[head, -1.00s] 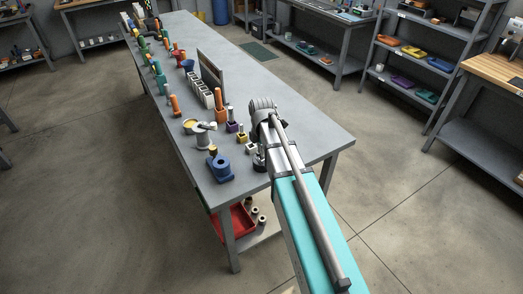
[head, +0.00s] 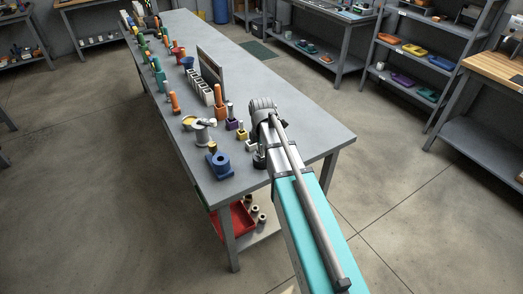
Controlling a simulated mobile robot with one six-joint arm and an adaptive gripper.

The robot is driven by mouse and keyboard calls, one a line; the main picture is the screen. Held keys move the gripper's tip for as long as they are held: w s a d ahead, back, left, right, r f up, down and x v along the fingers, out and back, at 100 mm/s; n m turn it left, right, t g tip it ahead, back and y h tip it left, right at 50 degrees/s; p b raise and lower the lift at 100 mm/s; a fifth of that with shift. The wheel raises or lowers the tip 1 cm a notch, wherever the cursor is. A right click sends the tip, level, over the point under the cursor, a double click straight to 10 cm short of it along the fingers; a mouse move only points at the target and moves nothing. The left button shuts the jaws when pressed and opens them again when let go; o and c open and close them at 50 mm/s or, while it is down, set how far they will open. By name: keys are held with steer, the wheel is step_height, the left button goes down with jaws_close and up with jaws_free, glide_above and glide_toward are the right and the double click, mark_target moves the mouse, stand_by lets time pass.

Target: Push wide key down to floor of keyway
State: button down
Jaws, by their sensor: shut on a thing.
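My arm reaches from the bottom right over the near end of the long grey bench (head: 305,130). Its rounded wrist (head: 262,107) is above the bench top, and my gripper is hidden behind it. I cannot make out the wide key or its keyway, nor what my gripper touches. A small dark piece (head: 259,160) with a pale upright part stands at the left edge of my arm, partly covered by it.
A blue block with a round hole (head: 219,165), a grey cylindrical fixture (head: 203,134), and yellow (head: 242,135) and purple (head: 232,125) blocks stand left of my arm. A dark upright panel (head: 210,68) stands farther back. The bench's right side is clear.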

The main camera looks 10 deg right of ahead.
steer(key=shift+f+b, duration=0.35)
steer(key=shift+f, duration=0.05)
steer(key=c, duration=0.6)
jaws_free()
steer(key=shift+r, duration=0.15)
step_height(320, 180, up, 10)
steer(key=p, duration=1)
steer(key=shift+s, duration=0.15)
stand_by(0.7)
steer(key=s+m, duration=0.5)
steer(key=m, duration=0.2)
steer(key=s+m, duration=0.5)
steer(key=m, duration=0.2)
steer(key=s+m, duration=0.5)
steer(key=m, duration=0.2)
steer(key=shift+s+a+m, duration=0.1)
steer(key=shift+s+m, duration=0.2)
steer(key=shift+s, duration=0.05)
